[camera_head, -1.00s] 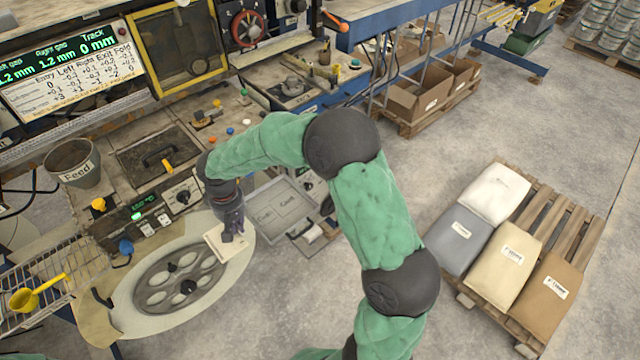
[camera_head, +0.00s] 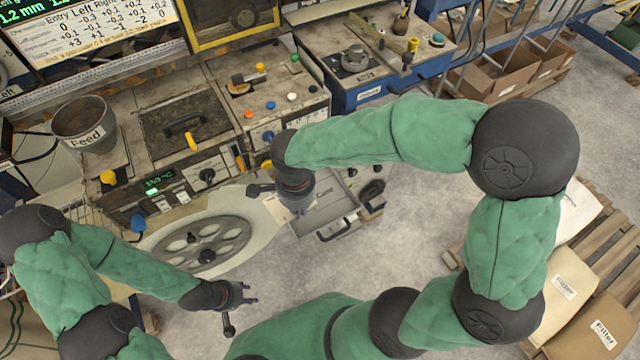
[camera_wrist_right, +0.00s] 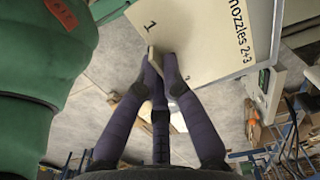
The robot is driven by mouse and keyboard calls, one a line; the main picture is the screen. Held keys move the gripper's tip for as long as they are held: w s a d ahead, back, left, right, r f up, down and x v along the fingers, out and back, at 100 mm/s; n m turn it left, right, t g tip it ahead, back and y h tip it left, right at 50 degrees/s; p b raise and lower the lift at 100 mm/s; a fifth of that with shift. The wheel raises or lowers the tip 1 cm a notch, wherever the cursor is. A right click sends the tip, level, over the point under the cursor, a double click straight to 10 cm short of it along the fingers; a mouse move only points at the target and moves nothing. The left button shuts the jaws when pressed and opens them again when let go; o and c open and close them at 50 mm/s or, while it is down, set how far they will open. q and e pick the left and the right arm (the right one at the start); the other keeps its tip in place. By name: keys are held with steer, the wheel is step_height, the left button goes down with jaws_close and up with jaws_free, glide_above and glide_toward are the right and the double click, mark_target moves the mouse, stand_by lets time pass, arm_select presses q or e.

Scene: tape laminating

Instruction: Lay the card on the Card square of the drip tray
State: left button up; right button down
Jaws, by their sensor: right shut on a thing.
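My right gripper (camera_wrist_right: 160,68) is shut on the edge of the card (camera_wrist_right: 205,35), a cream sheet printed "1" and "nozzles 2+3" in the right wrist view. In the head view, my right gripper (camera_head: 298,207) points down at the left part of the grey drip tray (camera_head: 338,208). The card is mostly hidden there by the gripper, and I cannot tell its height above the tray. The tray's Card square is partly hidden and its lettering is too small to read. My left gripper (camera_head: 240,300) is open and empty at the lower left, in front of the spoked wheel.
The spoked wheel (camera_head: 200,243) lies left of the tray. The control panel (camera_head: 275,95) with coloured knobs stands behind it, and the Feed bucket (camera_head: 85,122) is at the left. A pallet with sacks (camera_head: 575,285) stands at the right. Floor between tray and pallet is clear.

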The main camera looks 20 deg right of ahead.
steer(key=m, duration=0.1)
steer(key=b, duration=0.4)
glide_above(332, 203)
steer(key=f, duration=0.9)
steer(key=shift+s+a+f, duration=0.15)
steer(key=shift+s+a, duration=0.1)
steer(key=shift+a, duration=0.1)
steer(key=f, duration=0.1)
steer(key=f+b, duration=0.2)
steer(key=f, duration=0.1)
steer(key=shift+w+d, duration=0.15)
steer(key=shift+d, duration=0.2)
arm_select(q)
step_height(332, 203, down, 6)
steer(key=shift+w, duration=0.4)
steer(key=shift+f, duration=0.15)
arm_select(e)
steer(key=shift+f, duration=0.1)
steer(key=shift+f, duration=0.1)
steer(key=c, duration=1.4)
jaws_free()
